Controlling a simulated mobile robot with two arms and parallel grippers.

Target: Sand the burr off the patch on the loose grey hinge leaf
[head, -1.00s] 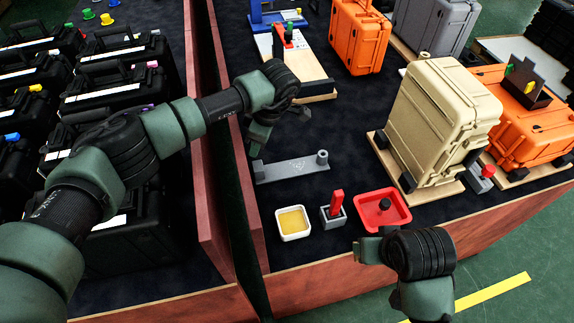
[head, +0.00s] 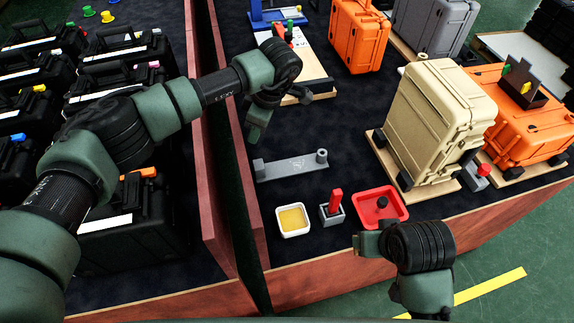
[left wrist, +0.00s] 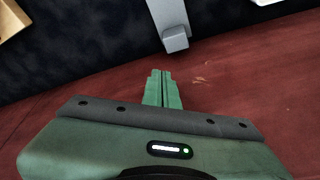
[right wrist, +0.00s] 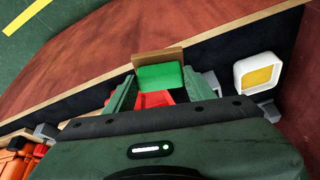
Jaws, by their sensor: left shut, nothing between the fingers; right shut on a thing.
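The grey hinge leaf (head: 285,170) lies on the dark mat, with a raised knuckle at its right end and a small block at its left end. A pale speckled patch (head: 297,163) shows on its middle, too small to judge. My left gripper (head: 254,134) is shut and empty, above the divider side, apart from the leaf's left end. The leaf's end (left wrist: 176,38) shows ahead of the fingertips in the left wrist view.
In front of the leaf stand a white dish with yellow filling (head: 293,233), a grey holder with a red handle (head: 332,213) and a red tray (head: 398,198). A beige case (head: 440,120) stands at right. A red-brown divider (head: 205,130) bounds the left.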

